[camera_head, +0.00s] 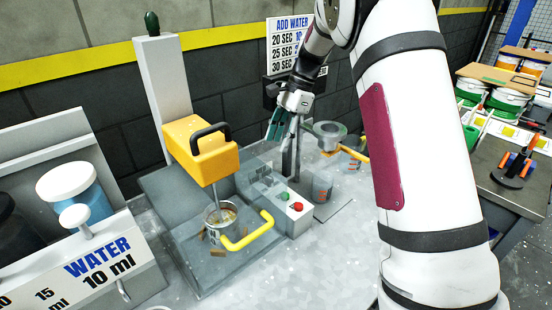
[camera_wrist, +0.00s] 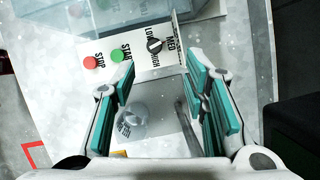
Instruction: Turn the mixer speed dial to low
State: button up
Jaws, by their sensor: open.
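The speed dial (camera_wrist: 155,46) is a small round dark knob with a pale mark on the grey control panel (camera_wrist: 130,28). LOW, MED and HIGH are printed around it; I cannot tell for sure which one it points to. My gripper (camera_wrist: 158,72) is open and empty, its teal-padded fingers to either side with the dial just beyond the tips, apart from them. In the head view my gripper (camera_head: 278,127) hangs above and behind the control box (camera_head: 302,221); the dial cannot be made out there. The mixer has a yellow head (camera_head: 205,160) with a black handle.
A green START button (camera_wrist: 117,55) and a red STOP button (camera_wrist: 91,62) sit left of the dial. A metal can (camera_head: 212,217) stands under the mixer, near a yellow bar handle (camera_head: 247,238). A water dispenser (camera_head: 95,262) is at left. The counter's front middle is clear.

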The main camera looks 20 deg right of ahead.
jog(key=s+r+m+t+h+p, duration=0.15)
jog(key=s+m+t+p, duration=0.35)
jog(key=m, duration=0.6)
jog(key=shift+g, duration=0.7)
jog(key=x, duration=1.3)
jog(key=shift+s+a+f, duration=0.1)
jog(key=shift+f, duration=0.15)
jog(key=shift+y, duration=0.25)
grip_shut()
